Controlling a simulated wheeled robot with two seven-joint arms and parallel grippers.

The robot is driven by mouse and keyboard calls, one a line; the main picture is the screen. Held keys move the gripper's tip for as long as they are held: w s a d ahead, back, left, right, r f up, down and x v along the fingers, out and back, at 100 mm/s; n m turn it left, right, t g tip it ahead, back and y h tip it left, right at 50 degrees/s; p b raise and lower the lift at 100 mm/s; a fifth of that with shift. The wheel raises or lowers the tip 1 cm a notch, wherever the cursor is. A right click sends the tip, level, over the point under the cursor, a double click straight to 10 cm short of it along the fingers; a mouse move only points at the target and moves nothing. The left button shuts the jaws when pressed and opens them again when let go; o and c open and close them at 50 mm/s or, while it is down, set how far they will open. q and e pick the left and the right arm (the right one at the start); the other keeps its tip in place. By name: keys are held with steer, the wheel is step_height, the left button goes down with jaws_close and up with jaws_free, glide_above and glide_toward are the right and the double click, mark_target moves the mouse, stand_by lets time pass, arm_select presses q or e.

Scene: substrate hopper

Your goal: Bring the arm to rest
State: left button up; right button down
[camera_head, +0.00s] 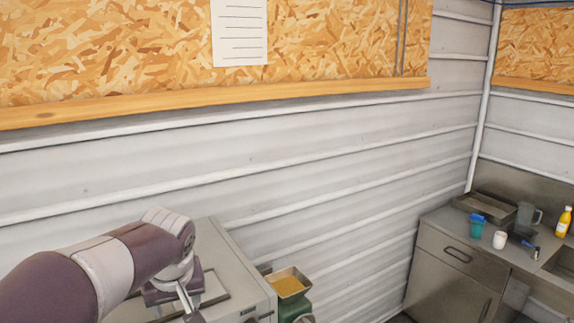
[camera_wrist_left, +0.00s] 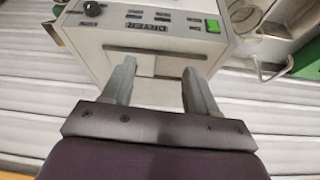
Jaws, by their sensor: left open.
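My left arm (camera_head: 120,262) comes in from the lower left of the head view. Its wrist hangs over a pale grey machine that stands against the wall. My left gripper (camera_wrist_left: 158,82) is open and empty in the left wrist view, with its two fingers apart. Beyond the fingers is the front of the grey machine (camera_wrist_left: 150,58), with a dark knob, small labels and a green button (camera_wrist_left: 213,26). In the head view the fingers are mostly cut off at the bottom edge. My right gripper is in neither view.
A green device with a metal hopper (camera_head: 289,284) of yellow grain stands right of the grey machine (camera_head: 232,262). At far right a steel counter (camera_head: 450,232) holds a tray, a teal cup (camera_head: 477,228), a white cup (camera_head: 500,240) and a yellow bottle (camera_head: 563,222). Ribbed wall lies behind.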

arm_select(q)
step_height(320, 180, down, 11)
steer(key=d+m+h+b, duration=0.1)
steer(key=d+m+b, duration=0.1)
steer(key=m+b, duration=0.15)
steer(key=s+f+g+b, duration=0.1)
steer(key=s+f+b, duration=0.3)
steer(key=f, duration=0.5)
steer(key=s+f+m+g+b, duration=0.1)
steer(key=s+f+b, duration=0.4)
steer(key=f, duration=0.4)
steer(key=s+f+m+h+b, duration=0.1)
steer(key=s+f+b, duration=0.3)
steer(key=f+b, duration=0.3)
steer(key=shift+s+a+f+g, duration=0.3)
steer(key=shift+f+g, duration=0.1)
steer(key=shift+f, duration=0.55)
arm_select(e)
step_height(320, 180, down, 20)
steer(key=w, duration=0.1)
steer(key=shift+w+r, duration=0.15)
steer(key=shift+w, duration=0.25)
arm_select(q)
steer(key=shift+w, duration=0.2)
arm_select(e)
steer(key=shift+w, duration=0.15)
